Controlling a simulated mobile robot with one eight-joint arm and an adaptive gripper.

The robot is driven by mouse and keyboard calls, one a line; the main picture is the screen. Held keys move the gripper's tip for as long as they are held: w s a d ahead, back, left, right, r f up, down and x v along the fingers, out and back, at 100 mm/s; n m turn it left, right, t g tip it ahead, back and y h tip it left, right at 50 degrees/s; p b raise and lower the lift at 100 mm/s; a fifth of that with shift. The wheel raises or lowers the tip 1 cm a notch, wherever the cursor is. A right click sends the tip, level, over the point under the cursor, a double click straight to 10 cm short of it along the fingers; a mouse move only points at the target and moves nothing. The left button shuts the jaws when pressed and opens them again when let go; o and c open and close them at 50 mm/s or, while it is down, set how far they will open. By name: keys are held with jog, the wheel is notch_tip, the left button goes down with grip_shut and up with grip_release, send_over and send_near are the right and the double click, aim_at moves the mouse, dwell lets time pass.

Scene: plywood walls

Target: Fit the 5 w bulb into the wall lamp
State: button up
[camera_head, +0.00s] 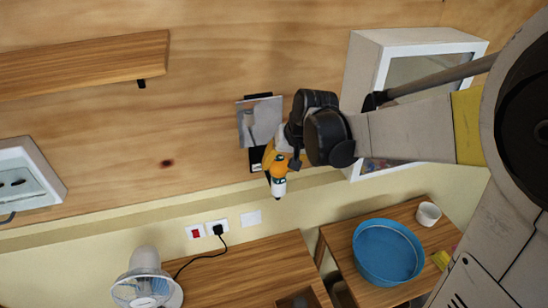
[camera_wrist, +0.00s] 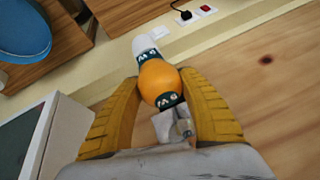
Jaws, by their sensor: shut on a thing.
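My gripper (camera_head: 274,164) is shut on a bulb (camera_head: 279,172) and holds it out in front of the plywood wall. In the wrist view the bulb (camera_wrist: 160,82) sits between the two yellow fingers (camera_wrist: 160,90). It has an orange round body, dark bands with white lettering ending in W, and a white far end; the number is too small to read surely. A grey plate with a black back (camera_head: 260,120) is on the wall just behind and above my gripper. It may be the wall lamp, but I cannot tell; my gripper partly hides it.
A white cabinet (camera_head: 362,75) is on the wall, partly behind my arm. A wooden shelf (camera_head: 85,65) and a white wall box (camera_head: 40,170) are at the left. Below are sockets (camera_head: 216,228), a fan (camera_head: 146,280), a blue basin (camera_head: 386,252) and a white mug (camera_head: 428,213).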

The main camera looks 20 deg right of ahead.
jog(key=o, duration=1.2)
jog(key=v, duration=1.2)
jog(key=s+f+b, duration=0.5)
jog(key=f+b, duration=0.5)
jog(key=f, duration=0.2)
jog(key=s+a+f+n+t+h+b, duration=0.1)
jog(key=s+f+b, duration=0.4)
jog(key=f+b, duration=0.6)
jog(key=s+a+f+n+t+b, duration=0.1)
jog(key=s+f+b, duration=0.4)
jog(key=f+b, duration=0.6)
notch_tip(320, 180, down, 5)
jog(key=shift+s+r+h, duration=0.15)
jog(key=shift+r+h, duration=0.1)
jog(key=shift+h, duration=0.15)
